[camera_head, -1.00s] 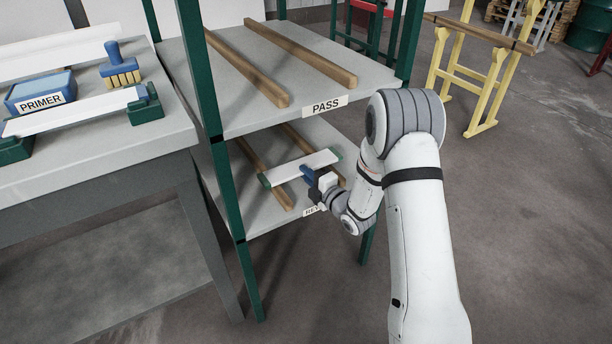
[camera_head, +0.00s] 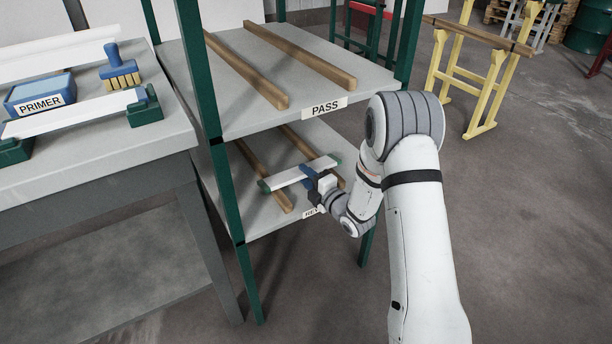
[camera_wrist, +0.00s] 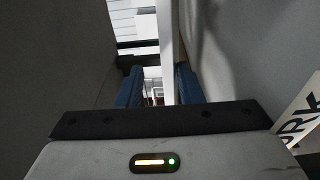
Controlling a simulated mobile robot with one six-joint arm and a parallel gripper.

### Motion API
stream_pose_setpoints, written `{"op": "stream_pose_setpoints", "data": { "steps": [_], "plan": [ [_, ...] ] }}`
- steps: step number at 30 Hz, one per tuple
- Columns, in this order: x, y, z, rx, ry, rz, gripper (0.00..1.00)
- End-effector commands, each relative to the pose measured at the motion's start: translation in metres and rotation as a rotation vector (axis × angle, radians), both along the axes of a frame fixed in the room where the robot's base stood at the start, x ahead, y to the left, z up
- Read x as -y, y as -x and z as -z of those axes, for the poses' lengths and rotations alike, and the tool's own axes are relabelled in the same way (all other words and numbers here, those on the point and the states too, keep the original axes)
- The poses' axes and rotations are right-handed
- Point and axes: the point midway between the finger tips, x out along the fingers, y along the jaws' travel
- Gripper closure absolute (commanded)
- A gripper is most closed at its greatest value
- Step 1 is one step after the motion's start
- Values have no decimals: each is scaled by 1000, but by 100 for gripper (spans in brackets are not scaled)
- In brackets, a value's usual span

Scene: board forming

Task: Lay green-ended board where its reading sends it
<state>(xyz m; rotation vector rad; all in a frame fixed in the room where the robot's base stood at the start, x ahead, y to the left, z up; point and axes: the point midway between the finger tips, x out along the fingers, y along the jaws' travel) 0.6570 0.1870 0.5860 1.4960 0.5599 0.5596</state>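The green-ended board (camera_head: 290,177) is white and lies across the two timber bearers of the lower shelf, with a green piece at each end. My gripper (camera_head: 312,177) is at the board, right of its middle. In the wrist view a white strip, seemingly the board (camera_wrist: 165,35), runs between the two blue fingers (camera_wrist: 160,85). It is close to the right finger, with a gap to the left finger, so the gripper looks open around it. The lower shelf's label (camera_head: 310,212) is partly hidden by my arm; in the wrist view the label (camera_wrist: 300,128) shows "RK".
The upper shelf, labelled PASS (camera_head: 325,106), holds two bare bearers (camera_head: 300,53). Green rack posts (camera_head: 222,185) stand close to the arm. A bench at left carries a PRIMER box (camera_head: 40,95), a brush (camera_head: 120,66) and a white bar on green supports (camera_head: 75,113). Yellow trestles (camera_head: 490,90) stand at right.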

Motion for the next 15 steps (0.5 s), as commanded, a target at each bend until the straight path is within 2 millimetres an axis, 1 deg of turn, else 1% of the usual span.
{"op": "stream_pose_setpoints", "data": {
  "steps": [3,4,9,15],
  "plan": [
    [0,1,-12,-7,2,-1,67],
    [4,5,-10,-9,2,1,67],
    [34,38,-8,-6,0,3,67],
    [61,70,-9,-4,-2,2,67]
  ]
}}
